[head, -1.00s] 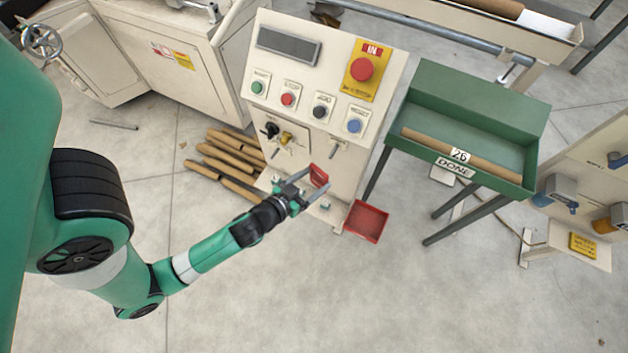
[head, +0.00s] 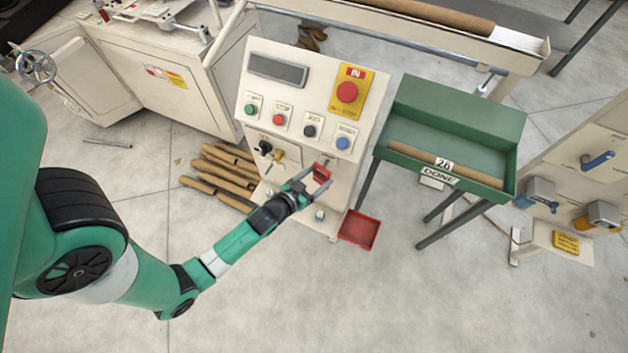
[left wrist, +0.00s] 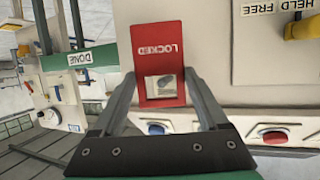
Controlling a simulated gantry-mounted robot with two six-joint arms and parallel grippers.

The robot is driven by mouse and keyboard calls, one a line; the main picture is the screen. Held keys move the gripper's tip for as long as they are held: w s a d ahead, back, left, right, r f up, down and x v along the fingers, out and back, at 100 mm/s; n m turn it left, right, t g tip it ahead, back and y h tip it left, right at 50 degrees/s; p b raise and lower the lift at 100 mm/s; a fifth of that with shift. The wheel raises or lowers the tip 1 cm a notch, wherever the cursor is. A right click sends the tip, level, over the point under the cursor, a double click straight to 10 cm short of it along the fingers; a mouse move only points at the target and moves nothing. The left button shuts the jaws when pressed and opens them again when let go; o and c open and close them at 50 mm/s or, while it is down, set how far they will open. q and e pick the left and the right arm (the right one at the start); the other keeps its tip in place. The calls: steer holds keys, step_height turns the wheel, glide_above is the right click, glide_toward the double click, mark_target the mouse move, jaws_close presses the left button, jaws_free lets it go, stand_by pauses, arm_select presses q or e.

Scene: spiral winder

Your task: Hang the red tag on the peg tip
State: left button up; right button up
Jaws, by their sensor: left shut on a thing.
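The red tag (head: 321,172) is held by my left gripper (head: 315,181) in front of the lower face of the cream control console. In the left wrist view the tag (left wrist: 158,48) reads LOCKED, and the two fingers (left wrist: 160,80) grip its sides. The tag has a square hole, and a small grey-blue shape shows through it. I cannot tell whether this is the peg tip or whether it passes through the hole. The peg is otherwise hidden behind the tag in the head view. My right gripper is not in view.
The console has several push buttons (head: 278,119) and a red emergency stop (head: 346,92). Black and yellow knobs (head: 278,155) sit left of the tag. A red tray (head: 358,228) is at the console's lower right. A green DONE bin (head: 455,120) stands to the right.

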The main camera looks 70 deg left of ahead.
arm_select(q)
steer(key=shift+w+a, duration=0.45)
steer(key=shift+a, duration=0.05)
steer(key=shift+w+a+f, duration=0.5)
steer(key=shift+f, duration=0.05)
steer(key=o, duration=1.3)
steer(key=shift+c, duration=0.2)
steer(key=p+v, duration=0.2)
steer(key=v, duration=0.9)
steer(key=shift+s, duration=0.3)
